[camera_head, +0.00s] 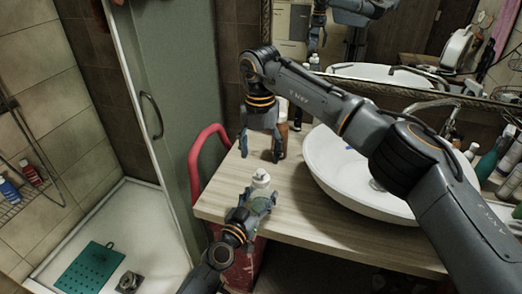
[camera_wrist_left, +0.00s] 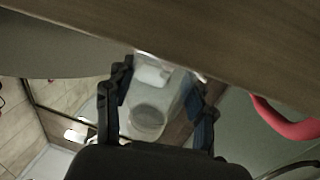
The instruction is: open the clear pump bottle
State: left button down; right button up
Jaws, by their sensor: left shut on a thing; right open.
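The clear pump bottle (camera_head: 261,181) stands at the left end of the wooden counter, its whitish top showing above my left gripper. My left gripper (camera_head: 257,198) is shut on the bottle's body, a finger on each side, hiding much of the lower part. In the left wrist view the see-through bottle (camera_wrist_left: 150,112) fills the space between the fingers of my left gripper (camera_wrist_left: 160,110). My right gripper (camera_head: 261,152) is open and empty, pointing down above and slightly behind the bottle top, apart from it.
The wooden counter (camera_head: 300,222) holds a white basin (camera_head: 335,180) to the right. Brown bottles (camera_head: 283,130) stand behind my right gripper. A red curved rail (camera_head: 195,160) is at the counter's left, beside the shower door (camera_head: 165,100). Several bottles stand at the far right.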

aim_at(261, 171)
jog(key=m, duration=0.8)
jog(key=shift+m, duration=0.3)
jog(key=m, duration=0.9)
jog(key=shift+d+f+m, duration=0.1)
jog(key=shift+m, duration=0.3)
jog(key=shift+f, duration=3.95)
